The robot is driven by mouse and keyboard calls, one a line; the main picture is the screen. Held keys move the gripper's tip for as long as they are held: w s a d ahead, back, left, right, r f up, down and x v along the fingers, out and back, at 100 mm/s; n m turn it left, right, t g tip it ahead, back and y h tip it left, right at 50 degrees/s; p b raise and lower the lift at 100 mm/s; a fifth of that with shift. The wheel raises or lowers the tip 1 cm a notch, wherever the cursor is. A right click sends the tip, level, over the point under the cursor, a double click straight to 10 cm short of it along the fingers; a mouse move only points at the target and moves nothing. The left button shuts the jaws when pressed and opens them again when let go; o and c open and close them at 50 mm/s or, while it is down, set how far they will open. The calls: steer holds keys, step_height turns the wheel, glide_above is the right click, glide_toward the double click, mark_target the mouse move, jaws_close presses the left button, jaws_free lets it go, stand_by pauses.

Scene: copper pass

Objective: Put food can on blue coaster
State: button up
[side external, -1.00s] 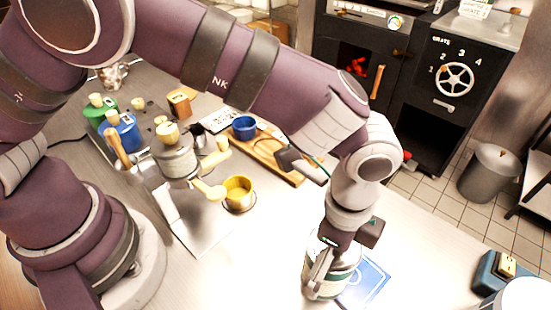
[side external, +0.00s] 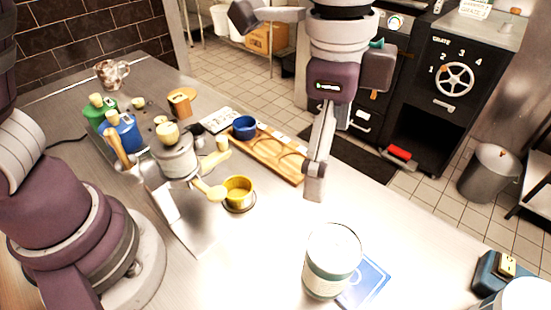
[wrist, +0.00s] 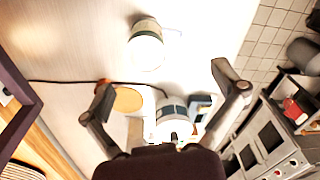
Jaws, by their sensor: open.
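The food can (side external: 332,262), white with a dark green band, stands upright at the front right of the counter. It covers the left part of the blue coaster (side external: 372,277); how much of its base rests on the coaster is hidden. My gripper (side external: 315,180) is raised above and behind the can, apart from it. In the wrist view my gripper (wrist: 163,82) has its fingers spread wide with nothing between them. A white can with a green band (wrist: 146,48) shows beyond the fingertips there. I cannot make out the coaster in that washed-out view.
A yellow cup (side external: 238,191), a wooden tray (side external: 285,160) with a blue cup (side external: 244,127), and a grinder-like metal device (side external: 176,155) stand to the left. A blue box (side external: 498,270) is at the right. Bare counter surrounds the can's left side.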

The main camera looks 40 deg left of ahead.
steer(key=s+a+n+t, duration=0.1)
steer(key=s+a+n, duration=0.1)
steer(key=a+n, duration=0.2)
steer(key=s+a+r+n+t, duration=0.1)
steer(key=a+n+t, duration=0.1)
steer(key=a+n, duration=0.3)
steer(key=s+a+n+t, duration=0.2)
steer(key=a+n, duration=0.2)
steer(key=a, duration=0.7)
steer(key=shift+s+r+n+y, duration=0.2)
steer(key=shift+s+n+y, duration=0.1)
steer(key=shift+s, duration=0.05)
steer(key=shift+s+a+f+n, duration=0.15)
steer(key=shift+f+n, duration=0.05)
steer(key=shift+n, duration=0.1)
steer(key=shift+o, duration=0.5)
